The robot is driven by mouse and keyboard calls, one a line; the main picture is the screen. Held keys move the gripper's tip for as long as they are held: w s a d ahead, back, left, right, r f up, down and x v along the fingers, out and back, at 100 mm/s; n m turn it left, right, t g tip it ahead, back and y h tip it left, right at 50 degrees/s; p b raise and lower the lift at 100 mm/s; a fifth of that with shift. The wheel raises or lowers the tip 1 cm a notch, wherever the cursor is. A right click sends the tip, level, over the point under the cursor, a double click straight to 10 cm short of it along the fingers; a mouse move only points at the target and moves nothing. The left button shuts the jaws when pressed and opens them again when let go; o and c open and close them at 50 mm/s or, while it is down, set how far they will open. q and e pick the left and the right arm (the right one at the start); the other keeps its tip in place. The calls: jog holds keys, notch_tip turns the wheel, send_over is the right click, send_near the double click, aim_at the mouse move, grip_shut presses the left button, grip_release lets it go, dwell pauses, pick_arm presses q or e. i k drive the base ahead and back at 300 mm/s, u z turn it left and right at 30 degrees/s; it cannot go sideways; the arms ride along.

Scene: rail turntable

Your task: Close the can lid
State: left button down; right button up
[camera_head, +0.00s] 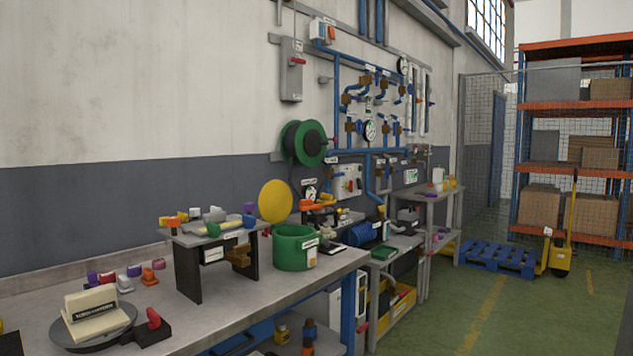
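A green can (294,250) stands upright on the workbench, right of a small raised stand. Its round yellow lid (275,201) is open, tilted up above the back left of the rim and facing me. A pale label sits on the can's front right side. Neither of my grippers shows in the head view.
The grey workbench (210,309) runs along the wall. A small stand (188,266) with valves and fittings is left of the can. A turntable (96,327) with a cream block lies at the front left. A blue pallet (497,258) and yellow pallet jack (559,256) stand on the floor.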

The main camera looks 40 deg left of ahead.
aim_at(275, 200)
jog(key=u, duration=0.35)
jog(key=i, duration=1)
jog(key=u, duration=0.75)
